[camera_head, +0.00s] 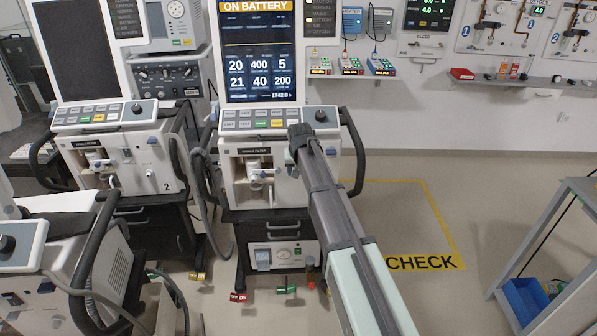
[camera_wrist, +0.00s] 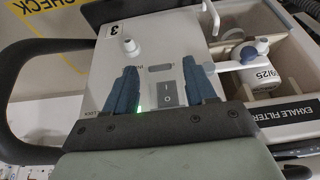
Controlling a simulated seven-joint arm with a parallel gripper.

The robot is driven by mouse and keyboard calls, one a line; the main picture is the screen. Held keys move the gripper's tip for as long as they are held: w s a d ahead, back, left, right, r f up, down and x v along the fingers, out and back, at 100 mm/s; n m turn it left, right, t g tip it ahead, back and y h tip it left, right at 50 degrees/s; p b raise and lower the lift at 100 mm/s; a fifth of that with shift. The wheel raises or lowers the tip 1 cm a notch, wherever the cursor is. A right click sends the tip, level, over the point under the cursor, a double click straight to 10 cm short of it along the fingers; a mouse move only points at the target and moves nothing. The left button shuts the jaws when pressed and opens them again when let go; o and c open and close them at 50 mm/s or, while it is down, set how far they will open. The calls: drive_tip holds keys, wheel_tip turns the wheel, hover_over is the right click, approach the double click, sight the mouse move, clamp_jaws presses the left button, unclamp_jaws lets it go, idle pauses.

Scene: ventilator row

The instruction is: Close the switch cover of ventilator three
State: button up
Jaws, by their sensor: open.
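Ventilator three (camera_head: 240,150) stands in the middle of the head view, its lit screen reading "ON BATTERY". My gripper (camera_head: 296,150) reaches over the right part of its front and hides the panel there. In the wrist view my gripper (camera_wrist: 159,66) is open, with a dark blue finger on each side of a grey rocker switch (camera_wrist: 167,93) marked I and O. The panel (camera_wrist: 102,62) around it carries the number 3. A small grey rectangle (camera_wrist: 160,68) lies just beyond the switch; I cannot tell whether it belongs to the switch cover. No cover clearly shows over the switch.
In the wrist view, a white knob (camera_wrist: 130,45) stands on the panel, and a blue-and-white valve (camera_wrist: 250,62) sits in a recess to the right. A black handle (camera_head: 354,150) curves beside the ventilator.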

drive_tip(key=shift+w+f, duration=0.2)
drive_tip(key=shift+f, duration=0.2)
drive_tip(key=shift+c, duration=0.4)
clamp_jaws()
